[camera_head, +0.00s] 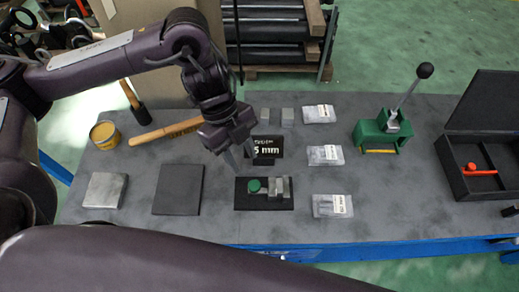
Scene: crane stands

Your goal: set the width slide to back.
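A small metal slide device with a round green knob (254,186) and grey metal blocks (278,187) sits on a black base plate (264,205) near the table's front middle. It looks like the width slide; its exact setting is too small to tell. A black sign reading "5 mm" (266,147) stands just behind it. My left gripper (240,160) points down, above and a little left of the knob, apart from it. Its two fingers look spread with nothing between them. My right gripper is not in view.
A grey table (340,226) holds clear packets (325,155), a green lever press (383,132), an open black box (476,190) with a red-handled item, a dark plate (178,190), a metal block (105,190), a mallet (165,131) and a yellow tin (104,134).

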